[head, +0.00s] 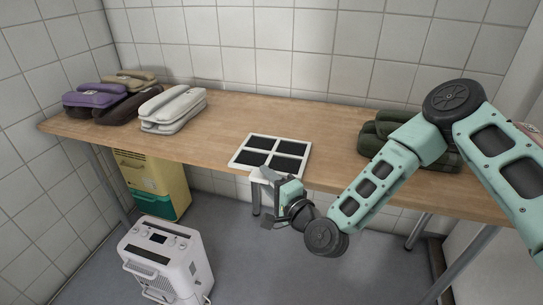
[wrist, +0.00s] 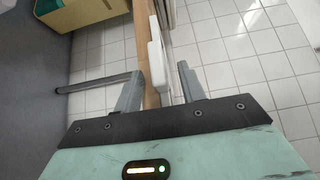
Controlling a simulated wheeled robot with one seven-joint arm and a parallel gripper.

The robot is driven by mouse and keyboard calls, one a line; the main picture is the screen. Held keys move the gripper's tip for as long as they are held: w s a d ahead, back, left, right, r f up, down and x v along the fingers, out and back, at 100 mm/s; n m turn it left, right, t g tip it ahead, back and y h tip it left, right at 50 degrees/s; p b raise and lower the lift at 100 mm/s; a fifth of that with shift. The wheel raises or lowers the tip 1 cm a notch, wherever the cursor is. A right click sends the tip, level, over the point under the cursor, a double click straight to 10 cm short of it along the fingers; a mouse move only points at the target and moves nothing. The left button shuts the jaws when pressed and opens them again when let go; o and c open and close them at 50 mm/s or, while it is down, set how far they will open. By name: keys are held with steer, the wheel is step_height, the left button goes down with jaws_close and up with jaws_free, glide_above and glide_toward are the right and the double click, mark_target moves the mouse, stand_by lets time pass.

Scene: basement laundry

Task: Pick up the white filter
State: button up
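The white filter (head: 249,137) is a flat white frame with dark panels, lying at the front edge of the wooden table (head: 214,130) in the head view. A white block-like part at its front edge shows in the wrist view (wrist: 156,66). My gripper (wrist: 158,86) is at the table's front edge, beside this part. Its two grey fingers are apart, one on each side of the white part as the picture shows it. A gap shows on the right finger's side; contact on the left is unclear. In the head view my gripper (head: 266,184) partly hides the filter's near edge.
A white case (head: 172,108), a purple case (head: 94,96) and other cases lie on the left of the table. Dark green cases (head: 375,140) are on the right, behind my arm. A white appliance (head: 168,262) and yellow-green box (head: 155,186) stand on the floor.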

steer(key=shift+w+a, duration=0.3)
steer(key=shift+w, duration=0.15)
jaws_close()
steer(key=shift+r, duration=0.1)
